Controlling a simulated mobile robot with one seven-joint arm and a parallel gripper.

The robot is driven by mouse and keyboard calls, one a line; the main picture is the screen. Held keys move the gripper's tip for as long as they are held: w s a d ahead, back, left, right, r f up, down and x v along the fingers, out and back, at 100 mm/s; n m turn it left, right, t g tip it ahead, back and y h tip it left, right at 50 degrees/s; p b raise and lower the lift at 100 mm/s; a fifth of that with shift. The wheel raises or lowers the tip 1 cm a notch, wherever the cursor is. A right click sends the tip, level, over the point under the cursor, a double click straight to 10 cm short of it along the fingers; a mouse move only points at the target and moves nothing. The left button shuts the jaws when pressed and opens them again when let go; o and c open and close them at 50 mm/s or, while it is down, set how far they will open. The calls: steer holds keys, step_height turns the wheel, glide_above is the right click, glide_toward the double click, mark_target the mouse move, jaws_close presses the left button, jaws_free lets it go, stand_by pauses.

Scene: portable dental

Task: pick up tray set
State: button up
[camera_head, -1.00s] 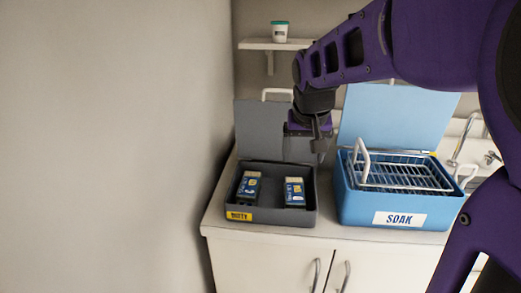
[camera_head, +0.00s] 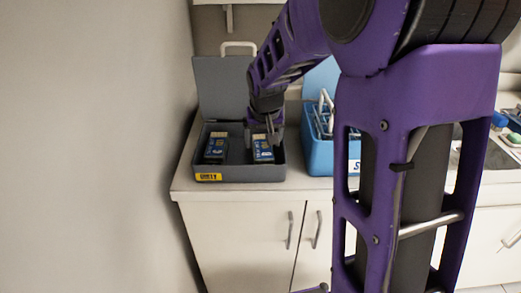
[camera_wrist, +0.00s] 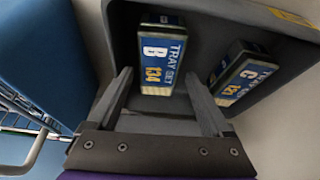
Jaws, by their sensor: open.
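A grey open box (camera_head: 238,174) with a yellow label, seemingly "DIRTY", sits on the counter and holds two blue-labelled tray sets. Tray set B 134 (camera_wrist: 160,62) is the right one in the head view (camera_head: 263,155). Tray set C (camera_wrist: 240,77), its number partly unclear, is the left one in the head view (camera_head: 215,150). My gripper (camera_wrist: 158,78) is open and empty, pointing down into the box. Its fingers appear either side of tray set B's near end in the wrist view. I cannot tell whether they touch it.
The blue soak box (camera_head: 317,155) stands just right of the grey box, with a wire rack inside, partly hidden by my arm. The grey lid (camera_head: 222,85) stands up behind the box. A wall (camera_head: 90,140) is close on the left. Cabinet doors (camera_head: 245,235) are below.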

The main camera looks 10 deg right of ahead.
mark_target(263, 146)
steer(key=x, duration=0.4)
steer(key=shift+w+d+f, duration=0.1)
steer(key=shift+w, duration=0.05)
jaws_close()
step_height(263, 146, up, 9)
steer(key=shift+r+p, duration=0.1)
steer(key=shift+p, duration=0.55)
steer(key=shift+r, duration=0.45)
